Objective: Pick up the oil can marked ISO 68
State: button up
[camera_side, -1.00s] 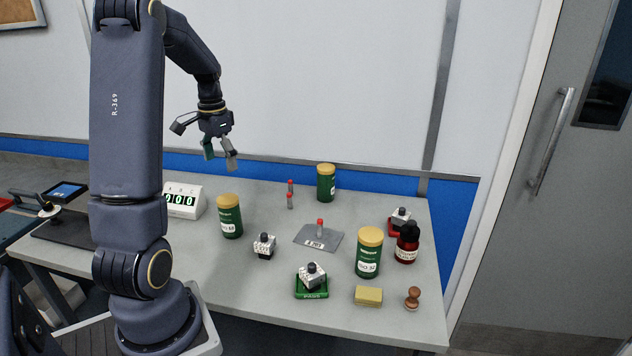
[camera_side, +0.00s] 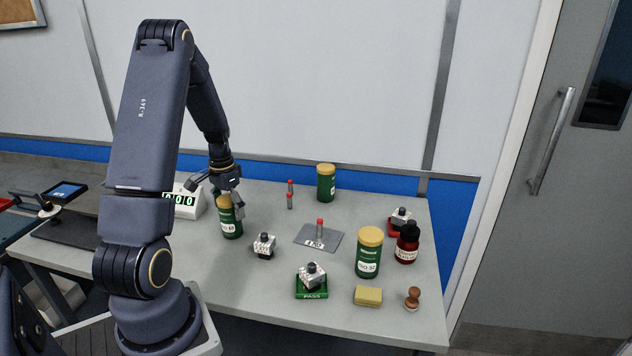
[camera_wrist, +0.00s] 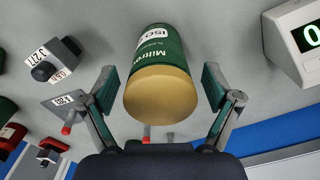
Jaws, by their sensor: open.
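A green oil can with a gold lid (camera_side: 230,228) stands upright at the left of the table in the side view. Its small label appears to read ISO 68. My gripper (camera_side: 215,199) points down over the can's top. In the wrist view its open fingers (camera_wrist: 158,90) stand one on each side of the can, with visible gaps. A similar can marked ISO 32 (camera_side: 368,258) stands at the front right. Another green can (camera_side: 326,184) is at the back, its label unreadable.
A counter display (camera_side: 186,203) stands close behind and left of the can. A white block with a dark knob (camera_side: 264,246) stands right of it. Further right are a grey plate (camera_side: 330,240), a green PASS tray (camera_side: 311,293), a dark red bottle (camera_side: 407,246) and a yellow block (camera_side: 368,296).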

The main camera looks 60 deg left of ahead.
jog(key=c, duration=1.5)
jog(key=shift+c, duration=0.6)
jog(key=shift+r, duration=0.15)
